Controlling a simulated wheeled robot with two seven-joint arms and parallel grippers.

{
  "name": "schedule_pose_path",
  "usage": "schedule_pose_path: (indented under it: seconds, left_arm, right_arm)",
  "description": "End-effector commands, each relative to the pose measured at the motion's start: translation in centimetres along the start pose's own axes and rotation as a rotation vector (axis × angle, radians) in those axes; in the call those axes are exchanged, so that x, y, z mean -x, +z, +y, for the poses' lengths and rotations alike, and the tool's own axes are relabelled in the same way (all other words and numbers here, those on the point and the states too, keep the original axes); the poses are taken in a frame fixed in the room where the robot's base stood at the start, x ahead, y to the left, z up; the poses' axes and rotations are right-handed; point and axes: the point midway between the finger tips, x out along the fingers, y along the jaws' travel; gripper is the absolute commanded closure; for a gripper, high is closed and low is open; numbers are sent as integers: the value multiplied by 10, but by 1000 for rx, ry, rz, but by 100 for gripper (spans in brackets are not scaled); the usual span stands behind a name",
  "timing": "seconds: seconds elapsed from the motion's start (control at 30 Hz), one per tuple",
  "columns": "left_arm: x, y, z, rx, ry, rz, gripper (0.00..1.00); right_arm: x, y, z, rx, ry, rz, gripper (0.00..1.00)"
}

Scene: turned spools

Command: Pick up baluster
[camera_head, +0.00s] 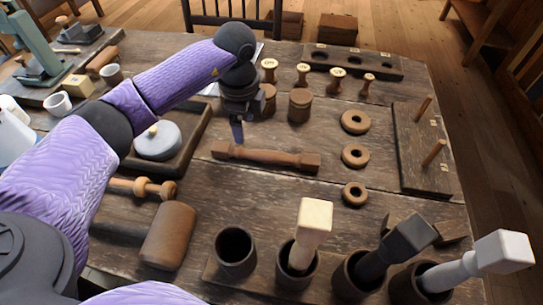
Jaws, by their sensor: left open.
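The baluster (266,156) is a turned reddish-brown wooden piece with square ends. It lies on its side in the middle of the table. My left arm comes in from the left, and my left gripper (238,130) points down just above and behind the baluster, left of its middle. The gripper is open and holds nothing that I can see. One finger shows clearly; the other is largely hidden. My right gripper does not show.
Several wooden spools (303,74) stand at the back near a dark holed rack (385,66). Wooden rings (355,155) lie to the right, beside a peg board (412,170). Dark cups, some holding square-headed tools (310,222), line the front. A round-lidded pot (157,141) sits in a tray at left.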

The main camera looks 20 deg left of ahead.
Motion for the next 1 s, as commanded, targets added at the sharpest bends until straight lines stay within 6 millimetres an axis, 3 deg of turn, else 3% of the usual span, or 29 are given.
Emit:
schedule_pose_path:
  seconds: [0.1, 0.4, 0.63, 1.0]
  left_arm:
    - [-30, -1, 1, -2, 5, 2, 20]
    - [-83, -3, 6, -5, 6, 5, 20]
    - [-82, -3, 5, -6, 0, 7, 22]
    - [-82, -3, 5, -6, 1, 8, 100]
  right_arm:
    - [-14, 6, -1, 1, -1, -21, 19]
    - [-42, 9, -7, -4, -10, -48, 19]
    - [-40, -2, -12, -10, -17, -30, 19]
    - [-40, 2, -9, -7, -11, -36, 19]
